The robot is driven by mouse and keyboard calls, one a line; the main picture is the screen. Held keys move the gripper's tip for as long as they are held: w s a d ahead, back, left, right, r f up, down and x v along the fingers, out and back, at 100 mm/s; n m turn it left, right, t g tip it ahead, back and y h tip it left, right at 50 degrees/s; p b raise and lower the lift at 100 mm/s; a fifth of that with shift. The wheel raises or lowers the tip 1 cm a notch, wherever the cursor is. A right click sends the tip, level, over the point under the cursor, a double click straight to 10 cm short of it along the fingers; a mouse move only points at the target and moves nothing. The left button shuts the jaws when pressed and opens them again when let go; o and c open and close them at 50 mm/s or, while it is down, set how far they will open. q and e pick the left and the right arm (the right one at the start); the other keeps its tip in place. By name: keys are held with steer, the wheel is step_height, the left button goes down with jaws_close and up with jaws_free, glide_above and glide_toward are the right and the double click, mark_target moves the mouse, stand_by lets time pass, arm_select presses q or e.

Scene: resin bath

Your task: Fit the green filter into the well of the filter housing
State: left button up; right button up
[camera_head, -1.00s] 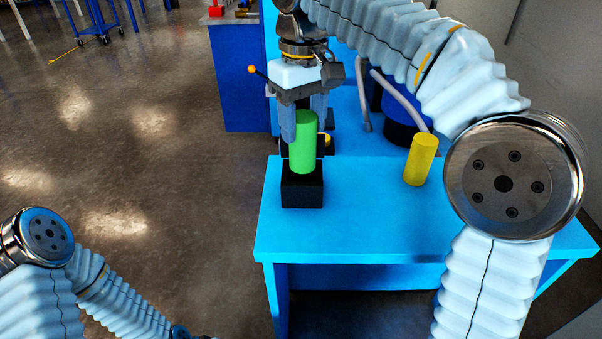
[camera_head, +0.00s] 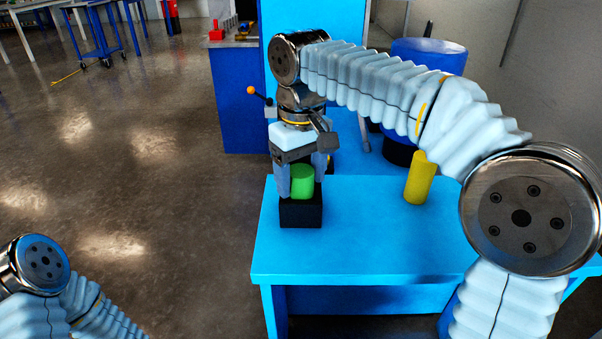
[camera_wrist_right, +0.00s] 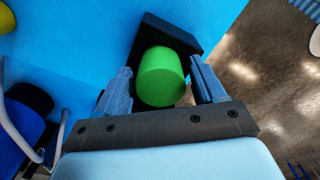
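The green filter (camera_head: 302,182) stands upright in the black filter housing (camera_head: 300,214) at the left end of the blue table. Only its upper part shows above the housing. My right gripper (camera_head: 301,192) is above the housing, with one finger on each side of the filter. In the right wrist view the filter (camera_wrist_right: 161,77) is between the two fingers (camera_wrist_right: 162,80), with a narrow gap on both sides. The housing (camera_wrist_right: 178,33) shows behind it. The inside of the well is hidden. My left gripper is outside the views.
A yellow cylinder (camera_head: 420,178) stands on the blue table (camera_head: 370,240), right of the housing. A blue drum (camera_head: 428,54) is behind the table. The table's front middle is clear. Bare floor (camera_head: 130,190) lies to the left.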

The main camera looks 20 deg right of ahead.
steer(key=shift+o, duration=0.3)
steer(key=shift+r, duration=0.1)
steer(key=shift+r, duration=0.35)
step_height(320, 180, up, 11)
steer(key=p, duration=0.2)
steer(key=shift+r, duration=0.2)
